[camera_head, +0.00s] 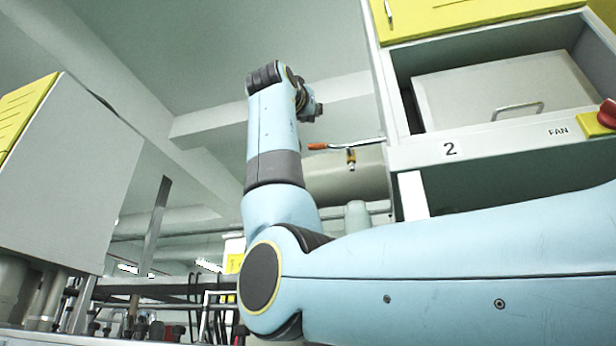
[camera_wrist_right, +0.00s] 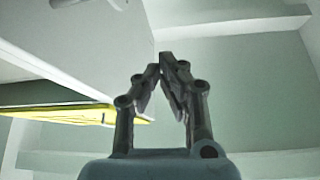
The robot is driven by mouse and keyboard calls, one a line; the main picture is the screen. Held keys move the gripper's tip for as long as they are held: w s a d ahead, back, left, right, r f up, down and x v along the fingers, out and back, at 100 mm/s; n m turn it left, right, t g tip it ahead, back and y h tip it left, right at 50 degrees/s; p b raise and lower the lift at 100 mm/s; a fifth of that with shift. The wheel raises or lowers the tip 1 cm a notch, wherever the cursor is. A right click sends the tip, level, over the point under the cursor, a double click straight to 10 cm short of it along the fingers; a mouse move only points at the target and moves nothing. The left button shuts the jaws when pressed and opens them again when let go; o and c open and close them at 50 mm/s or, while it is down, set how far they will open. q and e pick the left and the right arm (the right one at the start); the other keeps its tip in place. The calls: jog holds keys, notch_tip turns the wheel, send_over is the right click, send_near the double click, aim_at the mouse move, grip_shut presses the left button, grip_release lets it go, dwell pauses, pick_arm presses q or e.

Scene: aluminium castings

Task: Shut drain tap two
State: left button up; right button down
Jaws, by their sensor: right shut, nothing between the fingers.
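The drain tap (camera_head: 351,158) is a small brass body hanging at the left of the cabinet ledge marked 2. Its lever (camera_head: 365,143) is a thin metal bar lying nearly level, with an orange grip (camera_head: 318,146) at its left end. My right gripper (camera_head: 314,108) is small and dark at the end of my raised blue arm. In the head view it appears just above the orange grip, apart from it. Its depth relative to the lever is hard to tell. In the right wrist view the gripper (camera_wrist_right: 163,60) is shut and empty, and no tap shows there. My left gripper is out of view.
The cabinet ledge (camera_head: 480,147) carries a 2, a FAN label and a red button (camera_head: 607,112). A handled grey drawer front (camera_head: 500,90) sits above it. A rounded tank (camera_head: 345,175) is behind the tap. A grey cabinet (camera_head: 70,170) stands at left.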

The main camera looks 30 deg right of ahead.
aim_at(329, 146)
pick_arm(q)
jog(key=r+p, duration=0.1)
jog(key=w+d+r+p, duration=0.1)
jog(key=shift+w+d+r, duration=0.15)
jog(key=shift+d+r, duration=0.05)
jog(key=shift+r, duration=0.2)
pick_arm(e)
jog(key=w+d, duration=0.1)
jog(key=w+d+f, duration=0.1)
jog(key=w+d, duration=0.1)
jog(key=d, duration=0.1)
jog(key=shift+w+f, duration=0.25)
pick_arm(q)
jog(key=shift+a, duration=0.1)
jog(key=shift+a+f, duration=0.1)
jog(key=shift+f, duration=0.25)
pick_arm(e)
jog(key=shift+w+a+f, duration=0.15)
jog(key=shift+a+f, duration=0.05)
jog(key=shift+f, duration=0.75)
